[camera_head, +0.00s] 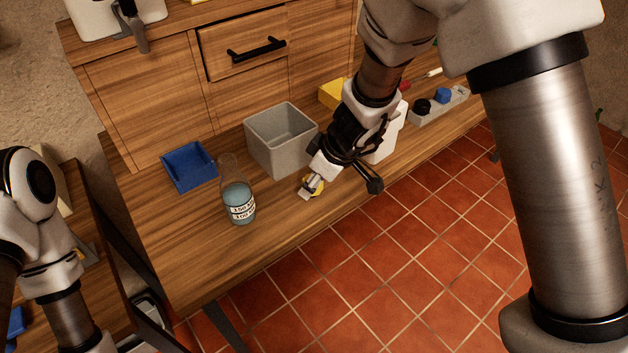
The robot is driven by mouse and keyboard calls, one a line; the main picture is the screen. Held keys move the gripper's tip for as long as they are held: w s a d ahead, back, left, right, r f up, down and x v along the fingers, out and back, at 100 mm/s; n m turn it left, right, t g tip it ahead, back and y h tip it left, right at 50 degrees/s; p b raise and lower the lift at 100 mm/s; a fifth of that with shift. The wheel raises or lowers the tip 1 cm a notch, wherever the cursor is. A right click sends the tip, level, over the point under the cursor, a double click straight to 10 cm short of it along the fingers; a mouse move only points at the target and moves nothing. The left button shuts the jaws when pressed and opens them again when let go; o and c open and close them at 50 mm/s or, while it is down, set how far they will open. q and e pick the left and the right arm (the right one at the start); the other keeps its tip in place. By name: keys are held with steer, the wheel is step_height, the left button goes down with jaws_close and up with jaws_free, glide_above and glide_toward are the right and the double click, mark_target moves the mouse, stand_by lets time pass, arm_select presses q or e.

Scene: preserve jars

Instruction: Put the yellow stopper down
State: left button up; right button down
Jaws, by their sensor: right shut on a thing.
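My right gripper (311,186) is low over the front part of the wooden bench (195,270). It is shut on the yellow stopper (319,187), which shows only as a small yellow patch by the fingertips. I cannot tell whether the stopper touches the bench top. A glass jar (238,203) with blue contents and a printed label stands upright to the left of the gripper. My left arm shows at the left edge, but its gripper is not in view.
A grey bin (281,141) stands just behind the gripper, with a blue tray (190,166) to its left. A white container (387,143), a yellow object (332,93) and a grey rack with blue and black pieces (440,104) are to the right. Bench space before the jar is clear.

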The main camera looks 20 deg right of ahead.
steer(key=c, duration=1)
jaws_free()
steer(key=shift+f, duration=0.1)
steer(key=o, duration=0.4)
steer(key=shift+w+a, duration=0.1)
steer(key=shift+c, duration=0.2)
